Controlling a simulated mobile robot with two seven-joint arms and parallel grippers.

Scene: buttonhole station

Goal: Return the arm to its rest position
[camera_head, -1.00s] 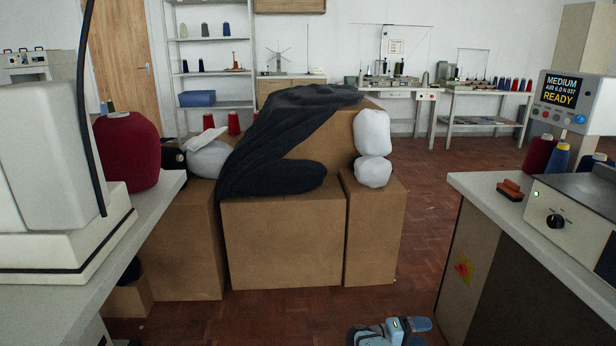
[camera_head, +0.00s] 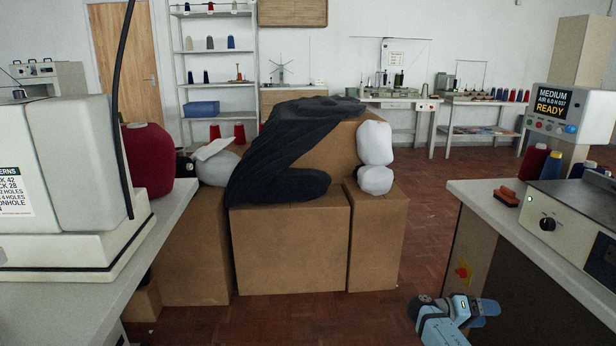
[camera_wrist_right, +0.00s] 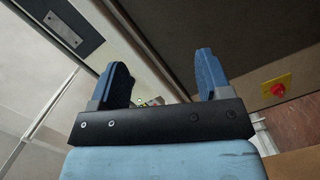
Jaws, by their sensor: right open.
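My right arm (camera_head: 440,328), light blue, shows at the bottom right of the head view, low beside the right-hand bench. My right gripper (camera_wrist_right: 161,72) shows best in the right wrist view, with its two blue fingers spread apart. Nothing is held between the fingers. In the head view the gripper is small and low in front of the bench's near side, and its fingers are hard to make out there. My left arm and left gripper are not in view.
The right-hand bench (camera_head: 483,203) carries a control box (camera_head: 566,225) and cones. A left-hand bench (camera_head: 75,293) carries a white machine (camera_head: 75,150). Cardboard boxes (camera_head: 290,250) with dark fabric (camera_head: 285,160) stand ahead. Red floor (camera_head: 425,240) is free between boxes and right bench.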

